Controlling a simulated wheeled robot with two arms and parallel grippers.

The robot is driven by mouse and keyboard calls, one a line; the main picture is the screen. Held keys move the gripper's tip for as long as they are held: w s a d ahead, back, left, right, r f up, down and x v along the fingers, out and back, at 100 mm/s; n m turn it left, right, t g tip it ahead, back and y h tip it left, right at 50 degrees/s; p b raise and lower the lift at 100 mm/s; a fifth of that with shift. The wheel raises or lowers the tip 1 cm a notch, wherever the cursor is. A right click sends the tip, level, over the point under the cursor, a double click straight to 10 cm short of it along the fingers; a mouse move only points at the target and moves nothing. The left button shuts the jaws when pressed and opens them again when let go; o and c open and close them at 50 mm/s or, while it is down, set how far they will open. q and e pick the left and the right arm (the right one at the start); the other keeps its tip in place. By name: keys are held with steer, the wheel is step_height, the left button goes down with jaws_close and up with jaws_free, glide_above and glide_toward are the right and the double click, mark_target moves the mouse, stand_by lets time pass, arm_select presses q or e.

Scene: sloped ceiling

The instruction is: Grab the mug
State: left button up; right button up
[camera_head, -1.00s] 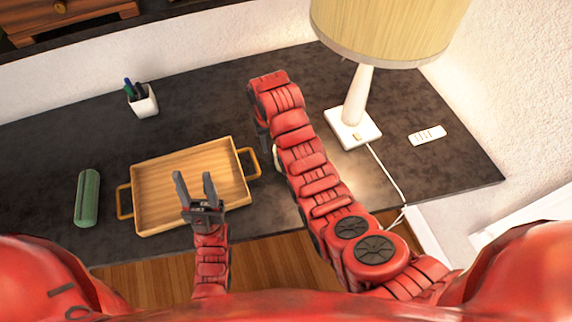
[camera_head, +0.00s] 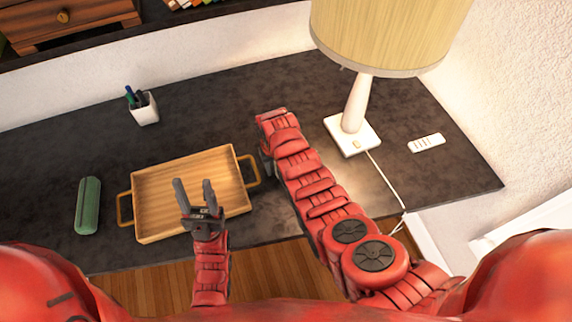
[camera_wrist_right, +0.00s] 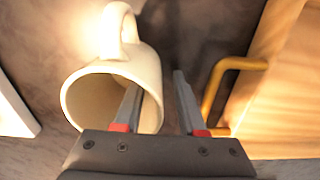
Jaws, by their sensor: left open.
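The cream mug (camera_wrist_right: 135,70) shows in the right wrist view, its open mouth facing my right gripper and its handle at the top. My right gripper (camera_wrist_right: 157,85) is open, with its left finger appearing to lie within or over the mug's mouth and its right finger outside the wall. A gap shows between the right finger and the mug. In the head view the mug is hidden behind my right arm. My left gripper (camera_head: 194,184) is open and empty above the wooden tray.
The wooden tray (camera_head: 225,158) with side handles lies left of my right arm. A lamp (camera_head: 352,135) and a white remote (camera_head: 426,143) stand to the right. A green case (camera_head: 88,205) and a pen cup (camera_head: 144,107) are at the left.

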steer(key=shift+f, duration=0.25)
jaws_close()
stand_by(1.4)
